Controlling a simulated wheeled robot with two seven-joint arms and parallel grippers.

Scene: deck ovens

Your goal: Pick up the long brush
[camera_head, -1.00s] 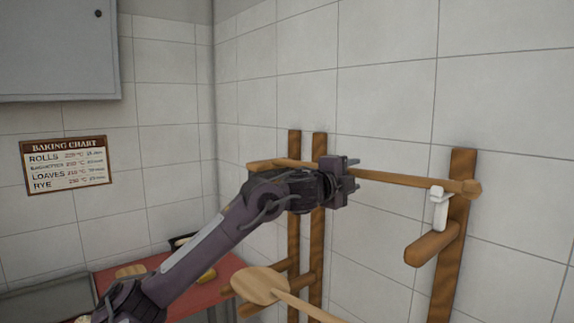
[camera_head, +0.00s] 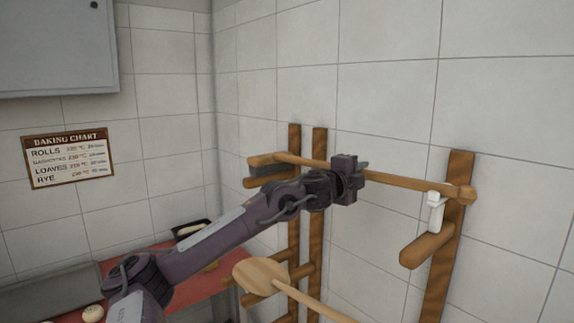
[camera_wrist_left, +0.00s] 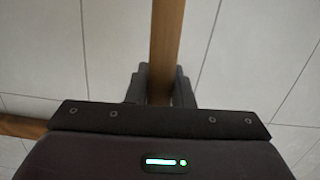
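The long brush (camera_head: 409,182) has a wooden handle that runs along the wall rack, with a dark-bristled head (camera_head: 265,167) at its left end and a knob at its right end. My left gripper (camera_head: 362,177) is at the middle of the handle. In the left wrist view the handle (camera_wrist_left: 166,35) passes between its two fingers (camera_wrist_left: 162,88), which lie close against both sides. The gripper looks shut on it. The brush head is just above a left rack peg (camera_head: 258,182). My right gripper is not in view.
A wooden peel (camera_head: 262,275) lies lower on the rack. A white fitting (camera_head: 434,208) stands under the handle near the right post (camera_head: 444,270), above a thick peg (camera_head: 426,246). The tiled wall is close behind. A red-topped counter (camera_head: 205,286) is at lower left.

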